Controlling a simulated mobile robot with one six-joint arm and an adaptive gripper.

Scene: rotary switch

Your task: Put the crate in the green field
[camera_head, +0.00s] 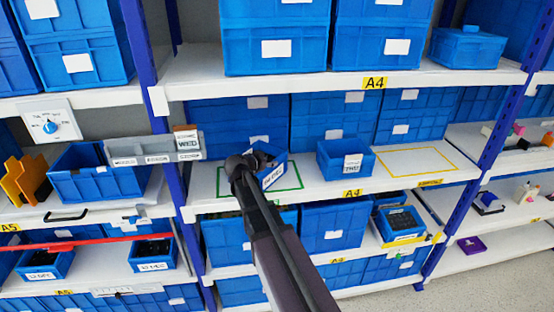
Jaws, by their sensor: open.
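The green field is a green outline (290,189) on the middle white shelf. A small blue crate with a white label (272,177) is at this outline, turned at an angle to it. My gripper (248,163) is at the crate's left side and covers part of it. The jaws are open, but the dark wrist and arm hide the fingertips. I cannot tell whether the fingers touch the crate or whether its base rests flat on the shelf.
A yellow outline (418,149) at the right of this shelf is empty. Large blue crates (330,108) line the back. The shelf above (340,85) and blue posts (165,110) bound the space. A grey bin with a WED sign (150,150) and a rotary switch (51,128) are at left.

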